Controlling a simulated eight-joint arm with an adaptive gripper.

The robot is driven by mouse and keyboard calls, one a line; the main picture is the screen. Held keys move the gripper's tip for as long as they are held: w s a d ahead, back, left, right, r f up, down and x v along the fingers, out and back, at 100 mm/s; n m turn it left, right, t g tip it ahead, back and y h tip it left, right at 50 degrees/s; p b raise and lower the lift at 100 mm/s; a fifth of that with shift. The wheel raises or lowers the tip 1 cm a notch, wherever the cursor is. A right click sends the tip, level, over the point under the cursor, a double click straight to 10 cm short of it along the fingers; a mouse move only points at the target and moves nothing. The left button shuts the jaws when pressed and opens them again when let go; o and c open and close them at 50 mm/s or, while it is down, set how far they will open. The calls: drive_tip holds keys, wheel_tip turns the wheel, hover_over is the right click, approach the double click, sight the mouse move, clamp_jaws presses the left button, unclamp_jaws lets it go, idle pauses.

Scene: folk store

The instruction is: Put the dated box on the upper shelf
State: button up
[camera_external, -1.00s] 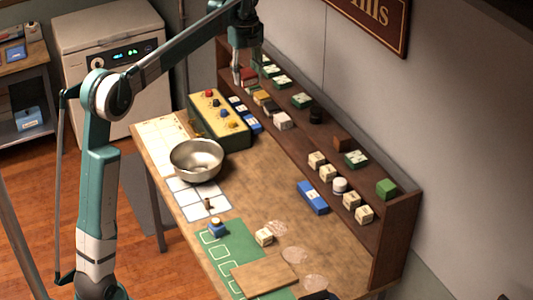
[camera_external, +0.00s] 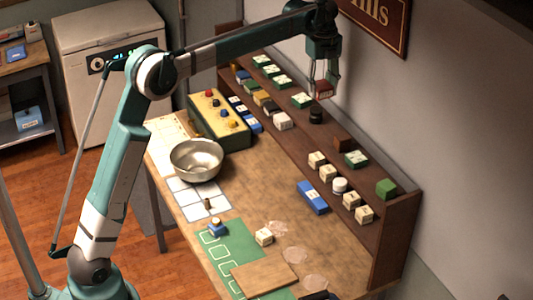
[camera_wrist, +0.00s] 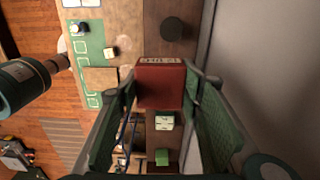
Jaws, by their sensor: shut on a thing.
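My gripper (camera_external: 323,90) is shut on a dark red box (camera_external: 323,88) and holds it up near the back wall, over the shelf unit. In the wrist view the red box (camera_wrist: 160,86) sits between the two fingers, with a cream label bearing small dark print on its far edge; I cannot read the print. The wooden shelf unit (camera_external: 400,215) runs along the wall in stepped levels. Its upper, rear level carries several green-and-white boxes (camera_external: 302,100) with gaps between them.
A dark round jar (camera_external: 316,116) stands just below the held box. Cream boxes (camera_external: 317,160) line the front level. A metal bowl (camera_external: 197,160) stands on the table.

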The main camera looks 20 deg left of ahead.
drive_tip(key=d+p, duration=0.1)
drive_tip(key=d, duration=0.3)
hover_over(328, 134)
wheel_tip(328, 134, down, 5)
drive_tip(key=shift+s+d+f, duration=0.1)
drive_tip(key=shift+f, duration=0.05)
drive_tip(key=shift+f, duration=2.9)
drive_tip(key=shift+f, duration=0.1)
drive_tip(key=shift+f+p, duration=0.45)
drive_tip(key=shift+f, duration=1.5)
drive_tip(key=shift+f, duration=0.2)
